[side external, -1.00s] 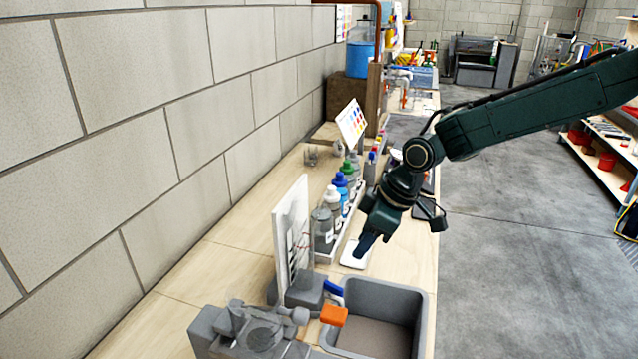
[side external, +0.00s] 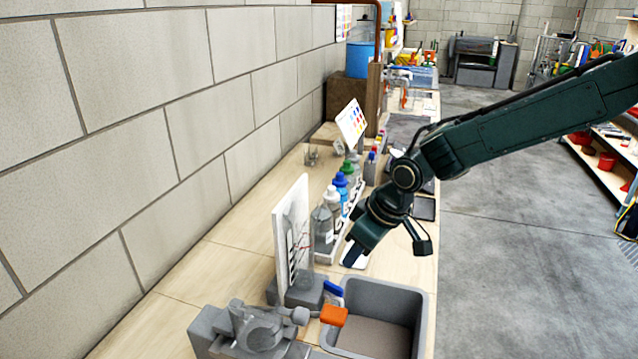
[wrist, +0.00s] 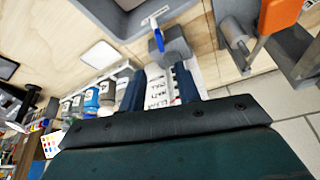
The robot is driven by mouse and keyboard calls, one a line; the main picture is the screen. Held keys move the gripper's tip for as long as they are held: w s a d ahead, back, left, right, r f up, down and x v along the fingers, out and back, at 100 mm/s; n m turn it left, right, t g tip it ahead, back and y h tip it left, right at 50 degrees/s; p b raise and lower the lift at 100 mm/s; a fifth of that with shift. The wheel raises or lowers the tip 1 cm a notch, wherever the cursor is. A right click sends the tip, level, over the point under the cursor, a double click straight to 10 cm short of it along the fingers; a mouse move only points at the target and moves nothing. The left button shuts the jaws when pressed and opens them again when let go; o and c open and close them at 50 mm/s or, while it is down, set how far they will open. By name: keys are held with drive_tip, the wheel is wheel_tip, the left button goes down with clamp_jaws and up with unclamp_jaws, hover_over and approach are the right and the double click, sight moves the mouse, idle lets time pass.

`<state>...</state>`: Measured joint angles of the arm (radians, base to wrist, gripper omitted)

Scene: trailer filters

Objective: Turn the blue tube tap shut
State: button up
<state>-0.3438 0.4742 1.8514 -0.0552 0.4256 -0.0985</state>
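The blue tap handle (side external: 334,289) sits on a grey block (side external: 305,291) at the foot of an upright white board (side external: 291,235), beside the grey sink. In the wrist view the blue handle (wrist: 156,24) is ahead of the fingers, near the top centre. My gripper (side external: 351,257) is above the bench, behind the sink in the side view and apart from the handle. In the wrist view its two dark blue fingers (wrist: 159,73) are spread with a gap between them and nothing held. The handle's exact angle is hard to tell.
An orange lever (side external: 333,315) on a grey fixture (side external: 255,325) stands in front of the blue handle. The grey sink (side external: 422,320) is to its right. Several bottles (side external: 342,185) line the wall side, near my gripper. A white pad (wrist: 101,56) lies on the bench.

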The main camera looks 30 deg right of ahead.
sight(333, 285)
drive_tip(key=x, duration=1.2)
drive_tip(key=shift+a+f, duration=0.1)
drive_tip(key=shift+f, duration=0.05)
clamp_jaws()
